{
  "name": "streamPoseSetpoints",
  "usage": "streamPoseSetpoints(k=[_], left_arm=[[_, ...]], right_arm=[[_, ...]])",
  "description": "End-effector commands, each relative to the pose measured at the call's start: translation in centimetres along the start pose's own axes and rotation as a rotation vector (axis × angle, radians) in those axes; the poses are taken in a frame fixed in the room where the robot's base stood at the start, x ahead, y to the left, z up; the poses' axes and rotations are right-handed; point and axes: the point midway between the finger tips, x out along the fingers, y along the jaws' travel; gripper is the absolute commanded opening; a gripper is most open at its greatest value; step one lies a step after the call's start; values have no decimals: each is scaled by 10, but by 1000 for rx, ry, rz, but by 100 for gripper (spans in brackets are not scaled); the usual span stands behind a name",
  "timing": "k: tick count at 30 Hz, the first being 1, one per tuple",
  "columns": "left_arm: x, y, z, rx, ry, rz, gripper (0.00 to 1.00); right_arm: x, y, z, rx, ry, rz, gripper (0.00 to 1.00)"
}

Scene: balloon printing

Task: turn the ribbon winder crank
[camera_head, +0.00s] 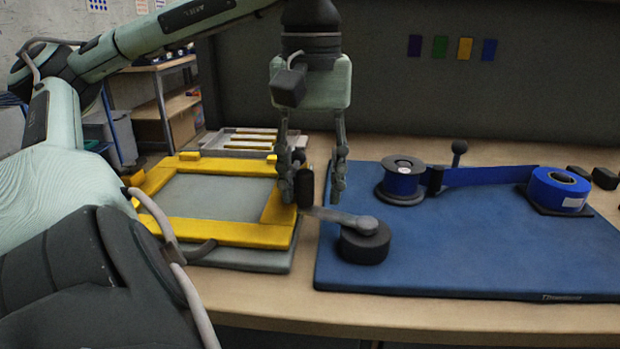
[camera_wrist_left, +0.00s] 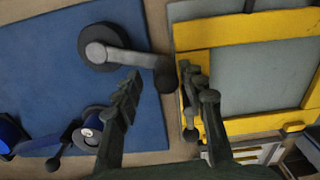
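The ribbon winder crank has a round black base (camera_head: 364,243) at the front left of the blue mat, with a grey arm pointing left to an upright black handle (camera_head: 304,187). The crank's grey hub (camera_wrist_left: 96,52) and arm also show in the left wrist view. My left gripper (camera_head: 314,187) points down with its fingers apart, one on each side of the handle. In the left wrist view the handle's top (camera_wrist_left: 166,76) lies between the fingertips (camera_wrist_left: 160,80), with gaps visible on both sides. My right gripper is not in view.
A blue ribbon runs between a spool (camera_head: 403,178) and a blue roll (camera_head: 560,190) on the blue mat (camera_head: 470,250). A yellow frame (camera_head: 225,232) lies close to the left of the handle. A short black-knobbed post (camera_head: 459,150) stands behind the ribbon.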

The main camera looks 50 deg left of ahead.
Motion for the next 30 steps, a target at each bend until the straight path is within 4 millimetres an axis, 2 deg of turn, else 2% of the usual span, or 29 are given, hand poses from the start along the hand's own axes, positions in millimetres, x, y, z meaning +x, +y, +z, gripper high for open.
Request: streamPoseSetpoints(k=[5, 8, 21, 25, 30], left_arm=[[-2, 0, -1, -2, 3, -2, 41], [-10, -1, -2, -5, 6, -4, 41], [-96, 1, 0, -2, 4, -1, 41], [-112, 1, 0, -2, 2, -1, 41], [-120, 1, 0, 0, 1, -1, 41]], right_arm=[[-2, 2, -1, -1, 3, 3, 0], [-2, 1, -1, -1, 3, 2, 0], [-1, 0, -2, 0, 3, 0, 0], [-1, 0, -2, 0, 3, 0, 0], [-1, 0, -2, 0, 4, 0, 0]])
